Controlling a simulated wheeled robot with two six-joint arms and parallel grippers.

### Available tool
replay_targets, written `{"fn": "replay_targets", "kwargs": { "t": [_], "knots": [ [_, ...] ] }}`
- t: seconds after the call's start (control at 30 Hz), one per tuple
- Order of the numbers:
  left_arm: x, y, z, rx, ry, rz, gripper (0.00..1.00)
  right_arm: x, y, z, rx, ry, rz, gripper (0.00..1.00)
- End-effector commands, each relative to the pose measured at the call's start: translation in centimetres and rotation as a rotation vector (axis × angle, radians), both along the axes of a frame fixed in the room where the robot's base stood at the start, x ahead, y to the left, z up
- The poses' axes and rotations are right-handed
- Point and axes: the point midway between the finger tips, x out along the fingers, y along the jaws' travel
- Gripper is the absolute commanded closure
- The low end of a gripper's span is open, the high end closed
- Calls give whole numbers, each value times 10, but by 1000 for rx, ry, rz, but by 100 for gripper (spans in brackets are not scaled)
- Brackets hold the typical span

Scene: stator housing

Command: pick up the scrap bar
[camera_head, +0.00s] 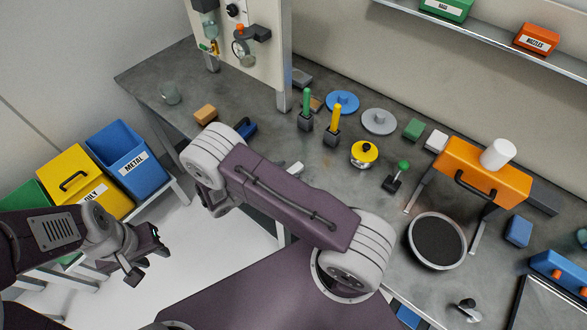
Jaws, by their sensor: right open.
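A short pale grey piece (290,168) lies on the bench just behind my right arm's long link, partly hidden by it. It may be the scrap bar, but I cannot tell for sure. My left gripper (145,260) hangs at the left, over the floor beside the bins and well away from the bench. Its fingers are small and dark, and I cannot tell how far apart they are. My right arm crosses the middle of the view over the bench's front edge. Its gripper is hidden behind the arm.
A blue bin labelled METAL (122,147) and a yellow bin (68,168) stand at the left. Green (307,101) and yellow (335,119) upright handles, a blue disc (342,100) and a grey disc (379,120) stand behind the arm. An orange fixture (470,170) and a round bowl (437,240) are at right.

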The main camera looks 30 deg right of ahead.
Motion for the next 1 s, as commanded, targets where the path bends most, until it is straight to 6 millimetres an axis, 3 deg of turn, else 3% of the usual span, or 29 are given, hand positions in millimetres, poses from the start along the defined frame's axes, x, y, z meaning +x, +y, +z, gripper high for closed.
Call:
{"fn": "replay_targets", "kwargs": {
  "t": [0.37,0.6,0.67,0.8,1.0],
  "knots": [
    [0,0,14,0,0,0,64,11,-42,-23,0,1,-3,47],
    [0,0,13,0,0,0,64,12,-44,-25,1,0,0,47],
    [0,0,13,0,0,0,64,12,-44,-25,1,0,0,61],
    [0,0,13,0,0,0,64,12,-44,-25,1,0,0,100],
    [0,0,13,0,0,0,64,12,-44,-25,1,0,0,100]
  ]
}}
